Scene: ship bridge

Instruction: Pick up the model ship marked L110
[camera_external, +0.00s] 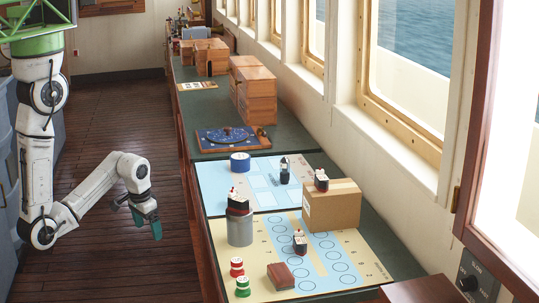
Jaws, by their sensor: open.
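Several small dark-hulled model ships with white upperworks show. One ship (238,204) is on top of a grey cylinder (240,232), and another ship (321,181) is on a cardboard box (340,209). A third ship (300,243) sits on the yellow and blue chart (265,285), and a dark upright piece (284,173), perhaps also a ship, stands on the blue chart (212,178) behind. Their markings are too small to read, so I cannot tell which is L110. My gripper (147,222) is open and empty, hanging left of the counter, apart from every ship.
The chart also bears a red piece (237,267), a green piece (243,287) and a brown block (281,276). A blue cylinder (240,162) stands behind. Windows border the counter's right.

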